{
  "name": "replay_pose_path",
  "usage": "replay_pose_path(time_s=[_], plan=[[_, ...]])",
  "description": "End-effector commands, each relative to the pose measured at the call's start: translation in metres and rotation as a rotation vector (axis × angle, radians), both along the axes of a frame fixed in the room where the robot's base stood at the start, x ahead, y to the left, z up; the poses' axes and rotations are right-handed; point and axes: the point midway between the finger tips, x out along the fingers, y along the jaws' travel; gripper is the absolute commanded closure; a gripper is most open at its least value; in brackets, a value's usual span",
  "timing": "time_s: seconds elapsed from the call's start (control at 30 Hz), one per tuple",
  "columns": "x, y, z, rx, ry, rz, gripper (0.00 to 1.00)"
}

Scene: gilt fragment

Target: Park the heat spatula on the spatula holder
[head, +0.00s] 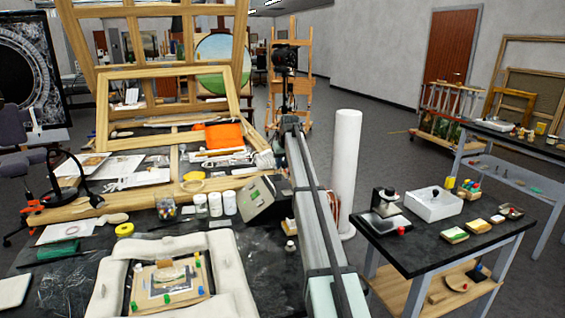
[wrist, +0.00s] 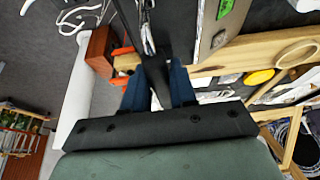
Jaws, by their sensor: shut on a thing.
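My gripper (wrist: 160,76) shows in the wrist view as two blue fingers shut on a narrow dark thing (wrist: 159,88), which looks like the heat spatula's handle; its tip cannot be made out. In the head view the gripper and the held tool are not clearly seen, and my arm covers that part of the bench. A grey control box (head: 265,198) with a greenish display stands on the bench; it also shows in the wrist view (wrist: 212,38). I cannot pick out the spatula holder for certain. Small orange parts (wrist: 122,50) show left of the fingers.
A tall white cylinder (head: 345,165) stands right of my arm. White jars (head: 215,204) stand left of the control box. A framed picture (head: 170,282) lies within white padding at the front. A side table (head: 430,258) stands at the right.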

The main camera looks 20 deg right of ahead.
Motion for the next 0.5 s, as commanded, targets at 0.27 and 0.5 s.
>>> replay_pose_path(time_s=[0.27, 0.5], plan=[[-0.001, 0.000, -0.018, 0.000, 0.002, 0.000, 1.00], [0.000, 0.000, -0.033, 0.000, 0.000, 0.000, 1.00]])
